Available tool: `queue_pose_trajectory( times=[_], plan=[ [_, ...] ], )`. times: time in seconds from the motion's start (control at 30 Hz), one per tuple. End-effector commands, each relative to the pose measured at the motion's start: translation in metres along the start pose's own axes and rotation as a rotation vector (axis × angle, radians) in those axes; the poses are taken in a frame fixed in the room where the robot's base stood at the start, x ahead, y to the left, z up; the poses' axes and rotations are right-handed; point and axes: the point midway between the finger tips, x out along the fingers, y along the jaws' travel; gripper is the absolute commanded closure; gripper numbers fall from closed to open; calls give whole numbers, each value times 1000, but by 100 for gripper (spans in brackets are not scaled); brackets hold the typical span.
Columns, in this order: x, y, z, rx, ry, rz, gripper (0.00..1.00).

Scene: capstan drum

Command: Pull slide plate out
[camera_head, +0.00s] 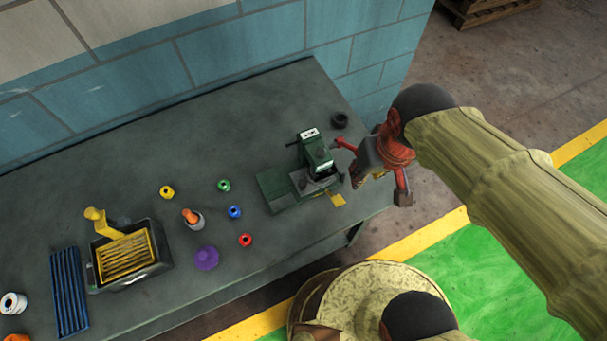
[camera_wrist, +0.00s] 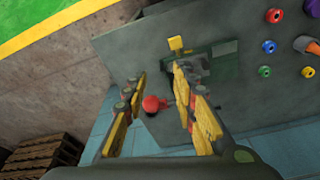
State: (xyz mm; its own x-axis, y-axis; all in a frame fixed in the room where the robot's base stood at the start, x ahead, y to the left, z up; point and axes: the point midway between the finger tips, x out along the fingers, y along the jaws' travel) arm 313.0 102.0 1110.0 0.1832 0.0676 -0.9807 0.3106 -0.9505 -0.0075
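The tab also shows in the wrist view (camera_wrist: 176,44), beyond my fingertips. My gripper (camera_head: 360,163) is just right of the machine. In the wrist view its yellow-padded fingers (camera_wrist: 158,80) are apart. A red knob (camera_wrist: 153,104) appears between them; I cannot tell whether they touch it. The tab is outside the fingers.
The dark grey workbench (camera_head: 130,150) stands against a blue block wall. A black ring (camera_head: 340,120) lies behind the machine. Several coloured knobs, a purple piece (camera_head: 206,258) and a yellow-handled tray (camera_head: 128,262) lie to the left. Open floor lies right of the bench.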

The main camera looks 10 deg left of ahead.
Motion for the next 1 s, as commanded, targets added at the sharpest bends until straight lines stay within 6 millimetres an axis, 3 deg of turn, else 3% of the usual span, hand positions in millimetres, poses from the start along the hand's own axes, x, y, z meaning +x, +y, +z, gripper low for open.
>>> queue_pose_trajectory(
  times=[0.1, 0.4, 0.53, 0.67, 1.0],
  plan=[
    [26, -37, -13, -30, -101, -9, 64],
    [97, -107, -33, 114, -239, 35, 64],
    [114, -117, -49, 262, -233, 52, 64],
    [111, -122, -67, 388, -200, 49, 64],
    [121, -122, -66, 510, -192, 58, 64]
  ],
)
